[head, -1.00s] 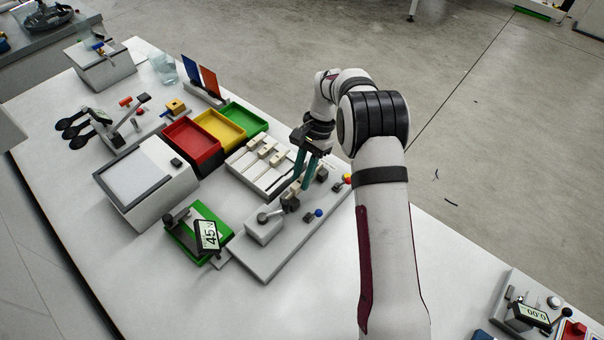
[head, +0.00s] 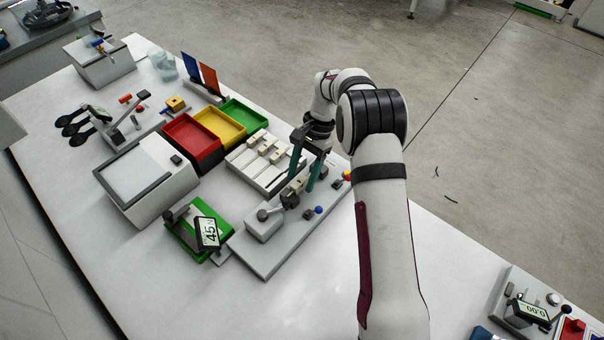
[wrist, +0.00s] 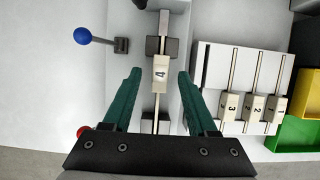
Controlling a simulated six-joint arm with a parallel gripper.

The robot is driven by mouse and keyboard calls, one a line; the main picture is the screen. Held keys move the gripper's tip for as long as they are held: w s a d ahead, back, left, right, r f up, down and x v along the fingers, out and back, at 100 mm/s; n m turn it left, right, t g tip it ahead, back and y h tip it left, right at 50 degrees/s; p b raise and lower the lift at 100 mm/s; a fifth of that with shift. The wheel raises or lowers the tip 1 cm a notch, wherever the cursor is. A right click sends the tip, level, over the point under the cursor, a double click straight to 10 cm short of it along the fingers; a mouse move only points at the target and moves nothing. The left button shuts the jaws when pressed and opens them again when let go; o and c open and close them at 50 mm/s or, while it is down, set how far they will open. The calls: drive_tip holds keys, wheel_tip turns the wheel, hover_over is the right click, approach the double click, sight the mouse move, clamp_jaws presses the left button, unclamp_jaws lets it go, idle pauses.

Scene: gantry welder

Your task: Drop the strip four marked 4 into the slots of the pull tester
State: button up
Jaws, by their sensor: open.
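The strip marked 4 (wrist: 160,74) is a thin metal strip with a cream tag, lying lengthwise between my fingers in the wrist view. Its upper part lines up with the notch of a dark block (wrist: 153,46) of the pull tester, and its lower part runs to another dark block (wrist: 155,115). It appears to lie in both slots; how deep I cannot tell. The pull tester (head: 262,262) is a grey plate with blocks and knobs in the head view. My gripper (wrist: 160,76) is open, a finger on each side of the tag with gaps. It also shows over the tester (head: 302,183).
A white rack (wrist: 212,70) beside the tester holds strips marked 3, 2 and another. A blue-knobbed lever (wrist: 83,36) and a red knob (wrist: 83,131) stand close to my left finger. Green (head: 243,117), yellow (head: 219,128) and red (head: 190,139) trays lie behind.

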drive_tip(key=v, duration=1.5)
drive_tip(key=shift+r, duration=0.4)
drive_tip(key=shift+d, duration=0.1)
